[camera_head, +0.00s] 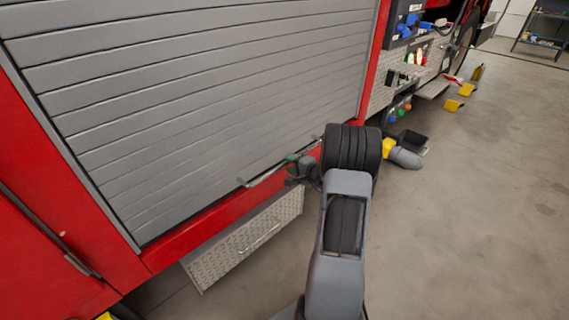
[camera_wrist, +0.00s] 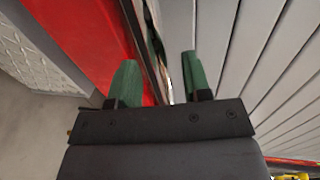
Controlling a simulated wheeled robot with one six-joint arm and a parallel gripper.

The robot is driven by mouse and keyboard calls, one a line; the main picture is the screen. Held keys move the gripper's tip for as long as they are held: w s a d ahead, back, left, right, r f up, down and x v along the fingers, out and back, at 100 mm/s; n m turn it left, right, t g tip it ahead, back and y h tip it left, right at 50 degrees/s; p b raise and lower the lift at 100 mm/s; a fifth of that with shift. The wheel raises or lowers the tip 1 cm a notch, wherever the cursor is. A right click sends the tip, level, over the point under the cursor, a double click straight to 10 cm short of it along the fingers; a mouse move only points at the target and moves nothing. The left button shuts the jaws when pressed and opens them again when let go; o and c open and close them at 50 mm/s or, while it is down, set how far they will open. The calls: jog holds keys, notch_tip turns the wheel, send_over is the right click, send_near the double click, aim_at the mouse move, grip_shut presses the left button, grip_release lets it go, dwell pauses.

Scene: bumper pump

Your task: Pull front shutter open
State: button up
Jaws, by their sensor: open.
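The front shutter (camera_head: 200,90) is a grey slatted roller door in the red truck's side, and its slats look closed down to the bottom sill in the head view. A thin metal bar handle (camera_head: 265,176) runs along its lower edge. My gripper (camera_head: 295,158) is at the handle's middle, low on the shutter, partly hidden by my arm. In the wrist view my gripper (camera_wrist: 156,85) shows two green fingers spread apart, with the shutter slats (camera_wrist: 215,40) to the right and the red sill to the left. The bar appears between the fingers; contact cannot be told.
A diamond-plate step (camera_head: 245,240) juts out below the shutter. To the right are a panel with coloured valves (camera_head: 420,58) and several yellow and grey caps (camera_head: 404,157) low along the truck. The concrete floor (camera_head: 480,210) on the right is clear.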

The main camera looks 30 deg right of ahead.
jog(key=shift+x, duration=2.05)
jog(key=shift+c, duration=0.2)
grip_shut()
